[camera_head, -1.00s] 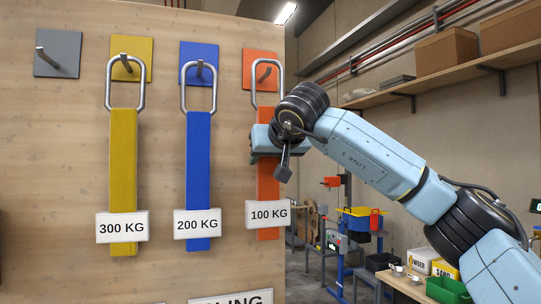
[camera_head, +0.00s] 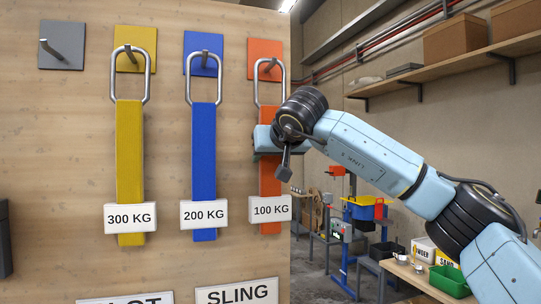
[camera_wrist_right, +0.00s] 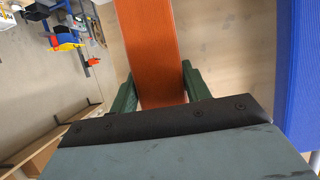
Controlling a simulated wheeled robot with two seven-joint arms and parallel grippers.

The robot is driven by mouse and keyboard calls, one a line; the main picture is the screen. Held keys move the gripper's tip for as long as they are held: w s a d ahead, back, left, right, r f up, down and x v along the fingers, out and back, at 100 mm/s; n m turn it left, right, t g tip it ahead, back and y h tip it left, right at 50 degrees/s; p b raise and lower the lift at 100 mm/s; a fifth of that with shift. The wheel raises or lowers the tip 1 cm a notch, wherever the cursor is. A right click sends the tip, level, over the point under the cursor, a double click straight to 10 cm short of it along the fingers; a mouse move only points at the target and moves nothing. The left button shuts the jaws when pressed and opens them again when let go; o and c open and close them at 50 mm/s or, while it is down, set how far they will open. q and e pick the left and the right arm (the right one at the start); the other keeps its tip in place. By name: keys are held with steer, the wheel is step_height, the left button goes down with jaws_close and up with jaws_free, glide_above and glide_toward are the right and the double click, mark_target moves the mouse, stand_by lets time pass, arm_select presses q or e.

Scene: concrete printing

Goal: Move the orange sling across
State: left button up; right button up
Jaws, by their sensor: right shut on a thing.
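The orange sling (camera_head: 269,185) with a 100 KG tag hangs by its metal loop from the hook on the orange plate (camera_head: 266,52), at the board's right edge. My right gripper (camera_head: 266,139) is shut on its upper strap. In the right wrist view the green fingers (camera_wrist_right: 160,92) stand on either side of the orange strap (camera_wrist_right: 148,45). The blue sling (camera_head: 204,150) and yellow sling (camera_head: 129,155) hang to its left. The grey plate (camera_head: 62,45) at far left has an empty hook. My left gripper is not in view.
The blue sling (camera_wrist_right: 297,70) also shows close beside the gripper in the right wrist view. The wooden board (camera_head: 80,180) backs the slings. A workshop with a shelf (camera_head: 450,62) and a bench lies to the right.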

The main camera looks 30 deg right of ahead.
steer(key=shift+r, duration=0.1)
steer(key=o, duration=1.4)
steer(key=b+v, duration=0.3)
steer(key=v, duration=1)
steer(key=shift+s+a, duration=0.1)
steer(key=shift+s, duration=0.15)
